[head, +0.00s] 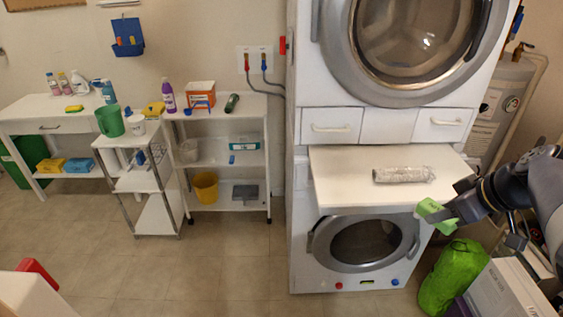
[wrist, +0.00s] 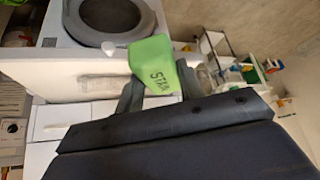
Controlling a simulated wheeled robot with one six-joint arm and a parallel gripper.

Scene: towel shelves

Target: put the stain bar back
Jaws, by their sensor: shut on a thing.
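The stain bar (head: 431,208) is a small light green block, held in my gripper (head: 449,214) at the right of the head view. In the wrist view the bar (wrist: 154,62) shows dark lettering that begins "STAI". My gripper (wrist: 152,95) is shut on it, with dark fingers at its lower end. In the head view the bar is just off the front right corner of the white pull-out shelf (head: 340,183) between the two machines. I cannot tell whether the bar touches the shelf.
A clear wrapped roll (head: 404,174) lies on the pull-out shelf. A bright green bag (head: 453,277) stands on the floor below my gripper. A white shelf unit (head: 232,110) and a narrow cart (head: 150,185) with bottles and boxes stand left. The floor in the middle is clear.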

